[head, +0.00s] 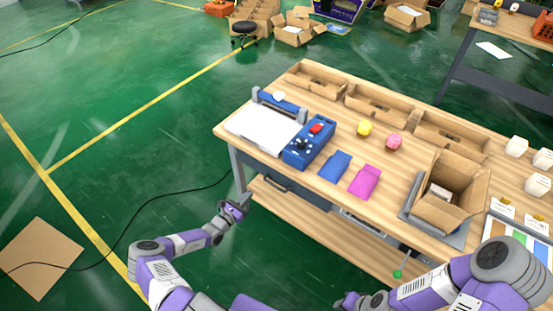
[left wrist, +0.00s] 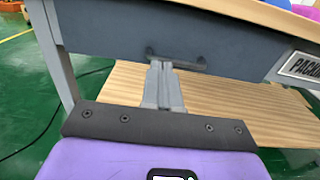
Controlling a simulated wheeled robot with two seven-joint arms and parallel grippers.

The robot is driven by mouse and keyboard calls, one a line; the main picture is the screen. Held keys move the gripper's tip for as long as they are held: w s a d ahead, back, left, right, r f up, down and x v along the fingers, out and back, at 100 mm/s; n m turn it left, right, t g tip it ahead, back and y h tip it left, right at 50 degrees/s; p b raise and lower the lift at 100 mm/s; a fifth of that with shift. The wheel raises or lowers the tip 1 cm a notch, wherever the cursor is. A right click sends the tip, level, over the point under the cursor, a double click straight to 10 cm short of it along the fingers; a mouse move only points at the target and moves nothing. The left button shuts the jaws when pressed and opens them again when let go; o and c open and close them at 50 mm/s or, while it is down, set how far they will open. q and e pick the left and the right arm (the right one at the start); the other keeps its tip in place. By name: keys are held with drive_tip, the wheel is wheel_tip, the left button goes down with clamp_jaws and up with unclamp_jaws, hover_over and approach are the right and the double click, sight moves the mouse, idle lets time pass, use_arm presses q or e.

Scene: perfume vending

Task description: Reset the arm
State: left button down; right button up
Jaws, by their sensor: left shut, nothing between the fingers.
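My left gripper (head: 240,205) is in front of the table's left front corner, below the tabletop, and holds nothing. In the left wrist view its fingers (left wrist: 162,68) are together, pointing at the drawer front and its dark handle (left wrist: 185,62). I cannot tell if they touch the handle. My right arm comes in at the lower right of the head view. Part of my right gripper (head: 348,301) shows at the bottom edge, and its fingers are not clear.
The wooden table (head: 243,133) carries a blue control box (head: 309,146), a blue pouch (head: 334,166), a magenta pouch (head: 365,182), yellow and pink items, and an open cardboard box (head: 440,213). A lower wooden shelf (head: 300,218) juts out below.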

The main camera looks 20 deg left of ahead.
use_arm(q)
drive_tip(key=s+d+m+g+h, duration=0.35)
drive_tip(key=d+m+g, duration=0.2)
drive_tip(key=d, duration=0.65)
drive_tip(key=s+d+m+g+h, duration=0.2)
drive_tip(key=d+m+g+h, duration=0.4)
drive_tip(key=d, duration=0.6)
drive_tip(key=s+d+f+m+g+y, duration=0.2)
drive_tip(key=s+d+m+g+y, duration=0.4)
drive_tip(key=s+m, duration=0.6)
drive_tip(key=s+a+r+m+y, duration=0.1)
drive_tip(key=s+r+m+y, duration=0.1)
drive_tip(key=s+r+m, duration=0.2)
drive_tip(key=s+m, duration=0.3)
drive_tip(key=shift+s+a+r+m+y, duration=0.25)
drive_tip(key=shift+a+r+m+y, duration=0.1)
drive_tip(key=shift+a, duration=0.05)
